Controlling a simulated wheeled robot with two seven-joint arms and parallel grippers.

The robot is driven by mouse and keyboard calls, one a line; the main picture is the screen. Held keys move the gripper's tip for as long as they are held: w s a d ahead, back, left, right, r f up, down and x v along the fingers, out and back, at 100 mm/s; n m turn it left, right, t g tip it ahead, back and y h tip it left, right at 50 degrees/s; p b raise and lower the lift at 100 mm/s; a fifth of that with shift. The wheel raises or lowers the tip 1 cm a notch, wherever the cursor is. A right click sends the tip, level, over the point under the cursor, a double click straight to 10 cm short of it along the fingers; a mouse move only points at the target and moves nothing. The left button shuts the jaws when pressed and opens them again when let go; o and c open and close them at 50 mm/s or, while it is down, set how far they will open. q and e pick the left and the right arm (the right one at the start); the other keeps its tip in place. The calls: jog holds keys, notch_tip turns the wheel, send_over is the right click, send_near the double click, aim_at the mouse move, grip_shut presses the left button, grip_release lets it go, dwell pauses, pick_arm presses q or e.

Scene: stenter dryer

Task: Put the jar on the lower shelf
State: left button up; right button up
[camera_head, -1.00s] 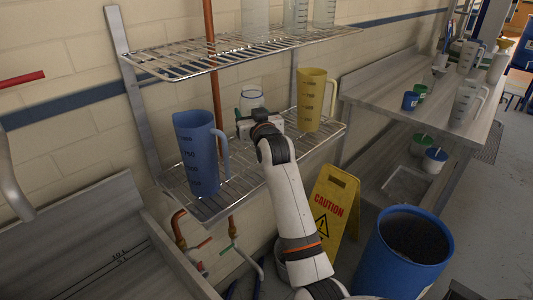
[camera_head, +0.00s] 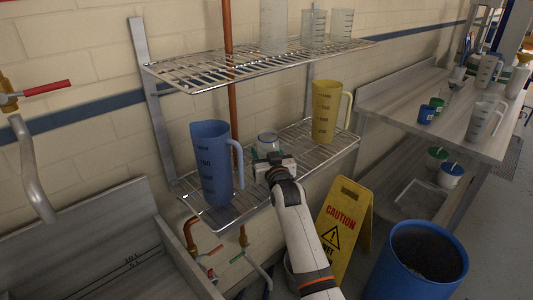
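The clear jar with a pale lid (camera_head: 267,143) is at the lower wire shelf (camera_head: 222,216), between a blue pitcher and a yellow pitcher. It looks upright. My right gripper (camera_head: 272,160) reaches in from the front and is around the jar's lower part. The fingers and the jar's base are largely hidden by the gripper body, so contact with the shelf wires cannot be seen clearly. My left gripper is not in view.
The blue pitcher (camera_head: 212,165) stands left of the jar and the yellow pitcher (camera_head: 325,112) right of it. The upper wire shelf (camera_head: 215,70) with clear beakers hangs above. A yellow caution sign (camera_head: 343,225) and a blue bin (camera_head: 418,262) stand below right.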

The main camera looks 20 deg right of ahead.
jog(key=shift+f, duration=0.1)
jog(key=o, duration=1.3)
jog(key=shift+c, duration=0.2)
jog(key=shift+r, duration=0.2)
jog(key=shift+s+f, duration=0.15)
jog(key=shift+s, duration=0.25)
jog(key=s+a+b, duration=0.1)
jog(key=s, duration=1)
jog(key=shift+a, duration=0.35)
jog(key=shift+s, duration=0.1)
